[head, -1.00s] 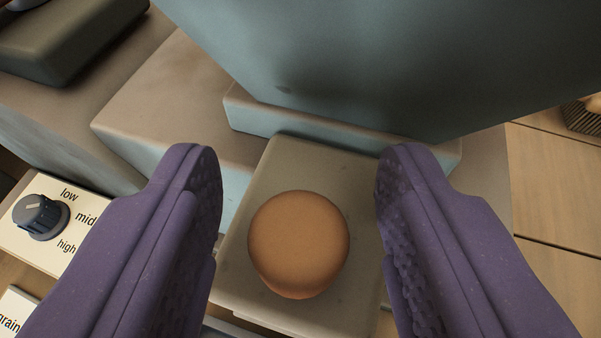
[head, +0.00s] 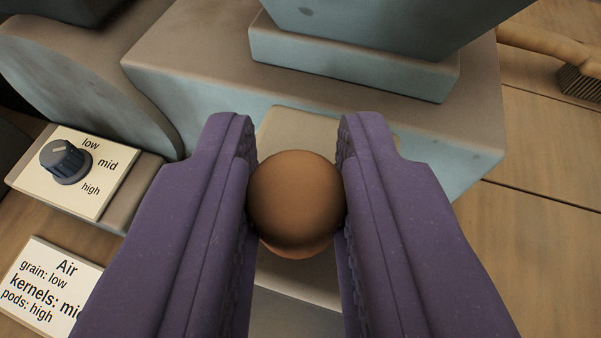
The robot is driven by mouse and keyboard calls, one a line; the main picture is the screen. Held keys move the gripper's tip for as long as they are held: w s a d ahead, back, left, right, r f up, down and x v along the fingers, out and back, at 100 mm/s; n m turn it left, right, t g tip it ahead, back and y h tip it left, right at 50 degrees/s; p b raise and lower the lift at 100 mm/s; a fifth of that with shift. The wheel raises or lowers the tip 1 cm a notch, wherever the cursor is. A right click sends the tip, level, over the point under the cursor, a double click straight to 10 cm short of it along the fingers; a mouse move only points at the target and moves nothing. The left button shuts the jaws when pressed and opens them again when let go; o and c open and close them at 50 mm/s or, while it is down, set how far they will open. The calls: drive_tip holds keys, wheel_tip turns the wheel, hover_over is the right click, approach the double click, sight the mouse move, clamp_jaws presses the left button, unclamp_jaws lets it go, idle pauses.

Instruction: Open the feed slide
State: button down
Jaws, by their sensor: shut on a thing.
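The feed slide is a flat grey-beige plate (head: 298,127) at the foot of the blue-grey machine body. A round orange-brown knob (head: 296,200) sits on it. My gripper (head: 296,190) has its two purple fingers closed on the knob, one on each side, both touching it. The fingers hide much of the plate's sides. The far end of the plate meets the machine's front face.
A dark dial (head: 66,162) marked low, mid and high stands on the left. Below it lies an Air card (head: 50,285). A blue-grey hopper (head: 390,25) rises at the top. A wooden-handled brush (head: 580,80) lies at the right on open wooden boards.

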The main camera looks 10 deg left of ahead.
drive_tip(key=c, duration=0.9)
unclamp_jaws()
drive_tip(key=p+v, duration=0.2)
drive_tip(key=v, duration=0.5)
drive_tip(key=shift+s+d+r, duration=0.1)
drive_tip(key=shift+s, duration=0.25)
